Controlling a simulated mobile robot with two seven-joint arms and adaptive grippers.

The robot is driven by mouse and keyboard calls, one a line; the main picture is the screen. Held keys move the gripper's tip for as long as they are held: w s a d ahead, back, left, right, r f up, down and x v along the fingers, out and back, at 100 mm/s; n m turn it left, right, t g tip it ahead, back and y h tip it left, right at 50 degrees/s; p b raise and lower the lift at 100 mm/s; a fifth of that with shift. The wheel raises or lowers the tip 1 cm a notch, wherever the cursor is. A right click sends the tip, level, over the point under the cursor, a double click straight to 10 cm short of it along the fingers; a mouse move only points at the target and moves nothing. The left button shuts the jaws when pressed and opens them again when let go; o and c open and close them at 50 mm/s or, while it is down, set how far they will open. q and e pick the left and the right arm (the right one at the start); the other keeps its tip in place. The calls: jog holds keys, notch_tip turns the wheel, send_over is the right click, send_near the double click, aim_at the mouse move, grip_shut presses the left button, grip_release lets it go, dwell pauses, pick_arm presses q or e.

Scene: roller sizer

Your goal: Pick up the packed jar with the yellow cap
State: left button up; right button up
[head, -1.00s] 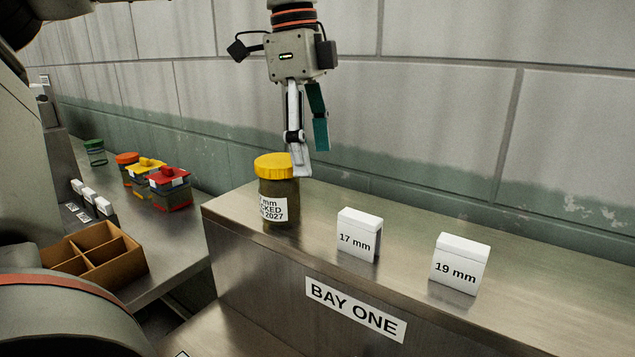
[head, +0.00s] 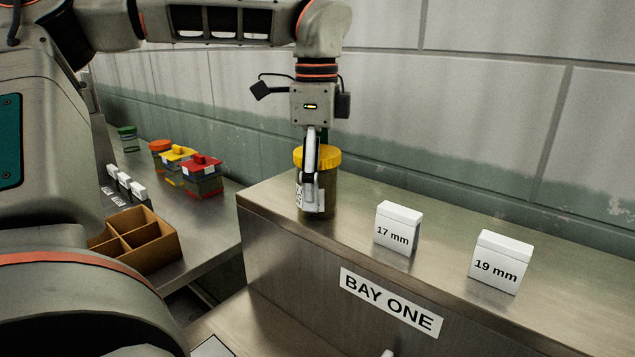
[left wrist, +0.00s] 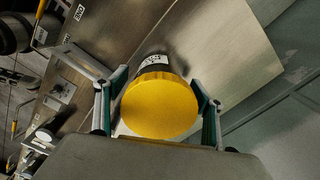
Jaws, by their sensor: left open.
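The packed jar (head: 325,186) with the yellow cap (head: 328,158) stands upright on the steel BAY ONE ledge, its white label partly hidden by my finger. My left gripper (head: 312,196) points straight down at the jar, with one finger in front of it and the other mostly hidden behind it. In the left wrist view the yellow cap (left wrist: 160,106) lies between the two spread fingers, with a finger on each side. The left gripper is open around the jar. I cannot tell whether either finger touches it. My right gripper does not show.
White 17 mm (head: 397,230) and 19 mm (head: 499,264) blocks stand on the ledge (head: 440,270) right of the jar. The wall is close behind. A lower counter at left holds a divided cardboard box (head: 150,237) and several jars and colored-lidded containers.

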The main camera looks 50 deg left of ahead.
pick_arm(q)
jog(key=shift+r, duration=0.1)
jog(key=c, duration=1.5)
